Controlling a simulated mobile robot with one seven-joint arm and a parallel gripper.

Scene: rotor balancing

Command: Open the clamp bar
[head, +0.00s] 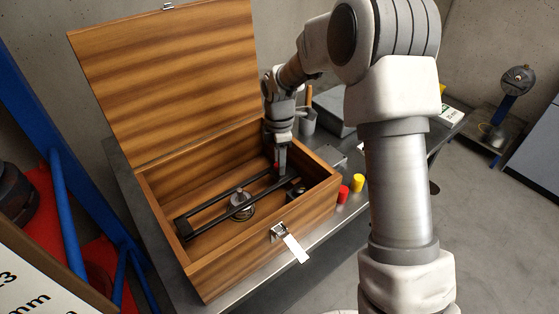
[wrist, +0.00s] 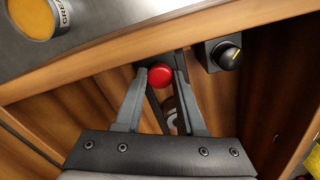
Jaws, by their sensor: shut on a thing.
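The clamp bar is a long black bar lying low in the open wooden box (head: 200,282); its black framework (head: 208,208) shows in the head view. A red knob (wrist: 160,76) sits at its end near my gripper, and a bit of red also shows in the head view (head: 276,165). My gripper (head: 282,170) reaches down into the right end of the box. In the wrist view its two fingers (wrist: 160,72) are on either side of the red knob, shut on it. A metal round part (head: 241,205) sits at mid-frame; my fingers partly hide it in the wrist view.
The box lid (head: 170,75) stands open at the back. A black dial block (wrist: 226,55) is close beside my fingers. The front latch (head: 280,231) hangs outside. Red (head: 343,193) and yellow (head: 358,182) cylinders stand on the bench right of the box.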

